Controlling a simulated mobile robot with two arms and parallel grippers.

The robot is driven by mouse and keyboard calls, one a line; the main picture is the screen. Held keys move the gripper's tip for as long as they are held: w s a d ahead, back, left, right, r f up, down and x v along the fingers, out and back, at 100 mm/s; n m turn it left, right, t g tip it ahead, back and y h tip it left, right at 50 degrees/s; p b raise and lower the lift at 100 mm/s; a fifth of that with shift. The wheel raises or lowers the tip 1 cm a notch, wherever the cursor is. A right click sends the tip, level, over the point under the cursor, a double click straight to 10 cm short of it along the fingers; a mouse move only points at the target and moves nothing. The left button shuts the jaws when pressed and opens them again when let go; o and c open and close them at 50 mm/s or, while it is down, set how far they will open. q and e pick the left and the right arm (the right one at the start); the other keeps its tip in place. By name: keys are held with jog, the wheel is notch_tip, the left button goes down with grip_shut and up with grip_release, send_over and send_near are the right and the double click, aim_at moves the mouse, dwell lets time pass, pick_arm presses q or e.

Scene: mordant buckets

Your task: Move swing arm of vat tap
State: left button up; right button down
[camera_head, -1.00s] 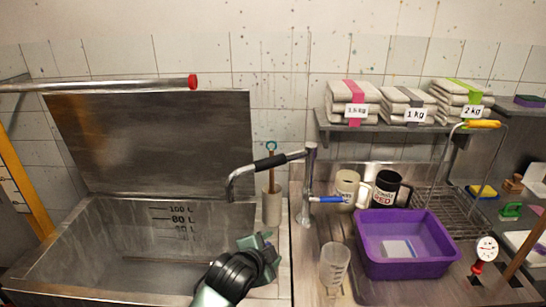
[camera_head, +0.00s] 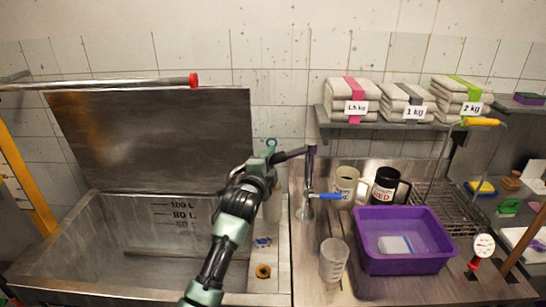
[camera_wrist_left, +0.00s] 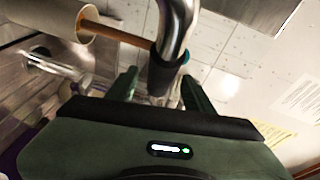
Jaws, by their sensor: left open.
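The vat tap has an upright metal post (camera_head: 309,175) with a blue lever (camera_head: 328,196) beside the vat (camera_head: 90,245). Its swing arm (camera_head: 291,154) reaches left from the post's top; the outer part is hidden behind my left gripper (camera_head: 268,152). In the left wrist view the curved chrome spout (camera_wrist_left: 180,28) and the arm's black sleeve (camera_wrist_left: 160,74) show between the fingers of my open left gripper (camera_wrist_left: 162,88). I cannot tell whether the fingers touch the sleeve. My right gripper is not in view.
A purple tub (camera_head: 405,264), a clear measuring jug (camera_head: 334,262) and two mugs stand right of the tap. A beige cylinder with a wooden stick (camera_wrist_left: 65,18) is close to the gripper. The vat's raised lid (camera_head: 150,140) stands behind.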

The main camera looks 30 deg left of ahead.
pick_arm(q)
jog(key=shift+p+x, duration=0.3)
jog(key=shift+x, duration=1.05)
grip_shut()
jog(key=shift+f, duration=0.1)
dwell(0.4)
